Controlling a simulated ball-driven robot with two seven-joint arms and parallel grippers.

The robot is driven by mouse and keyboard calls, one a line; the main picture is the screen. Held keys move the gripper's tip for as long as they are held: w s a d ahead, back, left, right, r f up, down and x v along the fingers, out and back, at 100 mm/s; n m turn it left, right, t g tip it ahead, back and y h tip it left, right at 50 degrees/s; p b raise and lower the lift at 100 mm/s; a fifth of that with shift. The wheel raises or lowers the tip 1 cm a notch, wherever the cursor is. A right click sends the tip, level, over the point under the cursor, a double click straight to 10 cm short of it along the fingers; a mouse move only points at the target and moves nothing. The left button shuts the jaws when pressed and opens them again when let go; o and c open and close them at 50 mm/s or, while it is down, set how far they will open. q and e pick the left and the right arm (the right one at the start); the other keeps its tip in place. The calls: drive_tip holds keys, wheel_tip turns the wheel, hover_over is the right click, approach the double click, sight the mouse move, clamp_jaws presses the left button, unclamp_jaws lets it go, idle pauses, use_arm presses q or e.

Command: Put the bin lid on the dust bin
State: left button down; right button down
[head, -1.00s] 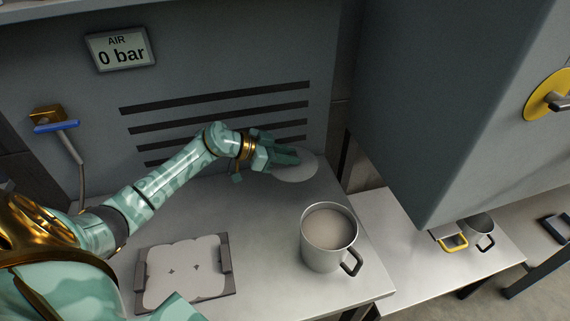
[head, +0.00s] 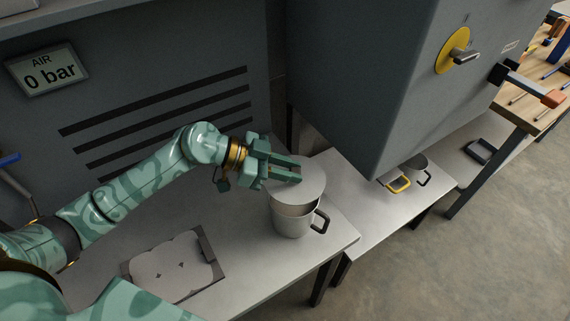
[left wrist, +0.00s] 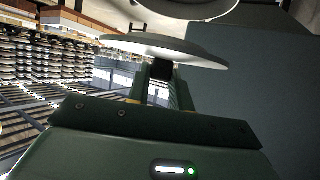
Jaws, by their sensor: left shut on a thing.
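The bin lid (head: 312,187) is a round, pale grey disc. My left gripper (head: 292,172) is shut on it and holds it over the back part of the dust bin (head: 290,224), a grey mug-like vessel with a dark handle on its right. The lid hides part of the bin's mouth, and the front of the opening still shows below it. The lid looks raised above the rim; whether it touches anywhere I cannot tell. The left wrist view shows the lid (left wrist: 165,50) from its edge, beyond my gripper. My right gripper is not in view.
A dark-framed tray (head: 211,254) with a scalloped light plate lies at the front left of the bench. A large grey cabinet (head: 380,80) overhangs to the right. Below it, a lower bench holds a yellow-handled item (head: 397,185) and a grey mug (head: 416,164).

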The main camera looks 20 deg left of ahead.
sight(288, 184)
use_arm(q)
drive_tip(key=shift+f+b, duration=1.95)
drive_tip(key=shift+b, duration=0.4)
drive_tip(key=shift+f, duration=0.8)
drive_tip(key=c, duration=0.7)
unclamp_jaws()
